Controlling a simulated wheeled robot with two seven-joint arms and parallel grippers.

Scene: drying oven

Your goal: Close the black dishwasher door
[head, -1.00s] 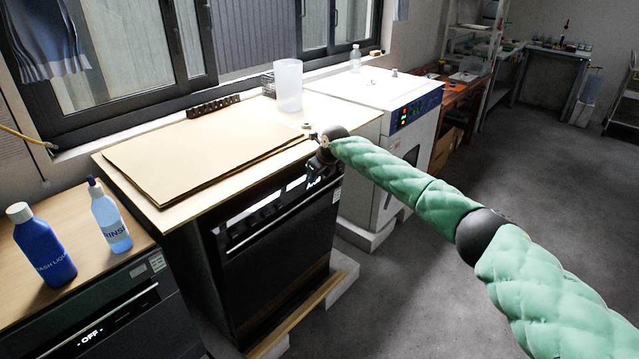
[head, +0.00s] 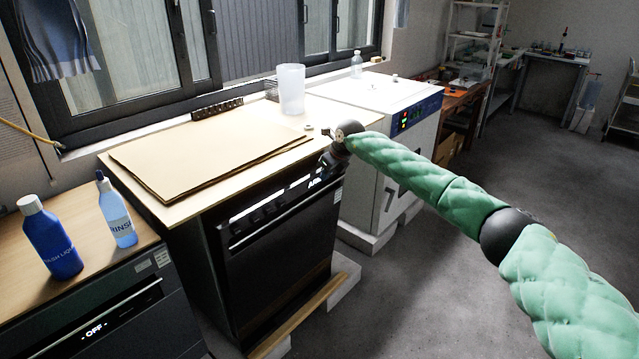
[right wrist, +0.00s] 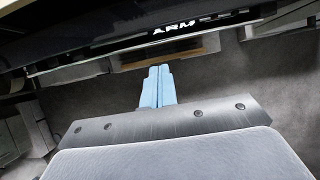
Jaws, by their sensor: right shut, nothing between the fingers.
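The black dishwasher (head: 280,270) stands under a wooden worktop in the middle of the head view. Its door front is upright, with a light handle strip and a lit control panel near the top. I cannot tell whether the door sits fully flush. My right gripper (head: 328,172) is at the upper right corner of the dishwasher front, just below the worktop edge. In the right wrist view, its pale blue fingers (right wrist: 157,86) are together and empty. The dishwasher panel (right wrist: 180,28) with lit lettering lies beyond the fingertips; contact is unclear. My left gripper is out of view.
A second dark appliance (head: 110,320) reading OFF stands at lower left, with a blue bottle (head: 50,240) and a rinse bottle (head: 118,215) above it. A white oven (head: 385,185) stands right of the dishwasher. The grey floor (head: 430,290) in front is clear.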

